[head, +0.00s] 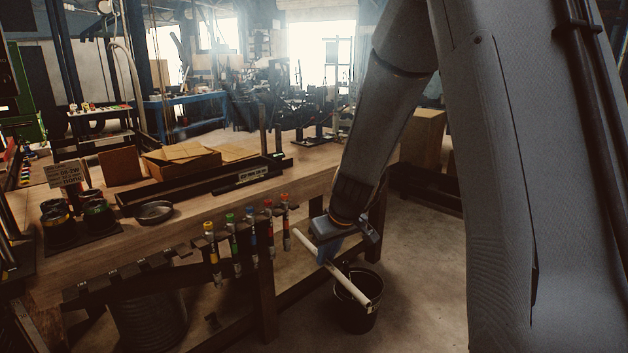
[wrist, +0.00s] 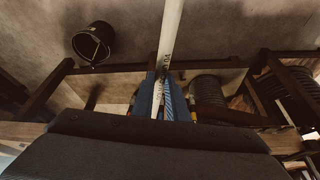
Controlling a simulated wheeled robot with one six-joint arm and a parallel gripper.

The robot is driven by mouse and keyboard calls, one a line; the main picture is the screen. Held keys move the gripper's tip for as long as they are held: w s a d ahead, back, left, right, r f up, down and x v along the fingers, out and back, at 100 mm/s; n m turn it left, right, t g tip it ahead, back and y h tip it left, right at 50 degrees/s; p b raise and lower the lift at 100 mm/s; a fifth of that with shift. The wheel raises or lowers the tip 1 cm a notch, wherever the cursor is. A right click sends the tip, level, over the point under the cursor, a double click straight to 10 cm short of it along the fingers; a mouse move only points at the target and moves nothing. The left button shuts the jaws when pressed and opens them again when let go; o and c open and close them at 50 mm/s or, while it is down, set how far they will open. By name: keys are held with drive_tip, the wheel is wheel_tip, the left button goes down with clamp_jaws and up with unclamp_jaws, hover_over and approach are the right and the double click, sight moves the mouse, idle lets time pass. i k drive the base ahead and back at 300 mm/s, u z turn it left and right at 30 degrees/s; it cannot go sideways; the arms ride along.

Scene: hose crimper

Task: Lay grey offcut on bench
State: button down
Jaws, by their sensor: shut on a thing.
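My gripper (head: 325,250) is shut on a long pale grey tube, the grey offcut (head: 350,288), in the head view. The tube slants down to the right, in front of the bench's front edge. In the wrist view the tube (wrist: 170,38) runs up from between the blue fingers (wrist: 160,100) and carries dark lettering. The wooden bench (head: 185,228) lies left of and behind my gripper. The tube is off the bench top.
A black bucket (head: 357,318) stands on the floor below the tube; it also shows in the wrist view (wrist: 92,42). Several colour-topped tools (head: 233,240) hang along the bench front. A metal dish (head: 153,211), a long black tray (head: 190,185) and cardboard boxes (head: 180,158) occupy the bench.

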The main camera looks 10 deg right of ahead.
sight(264, 186)
drive_tip(key=z, duration=1.05)
drive_tip(key=i, duration=1.25)
drive_tip(key=u, duration=2)
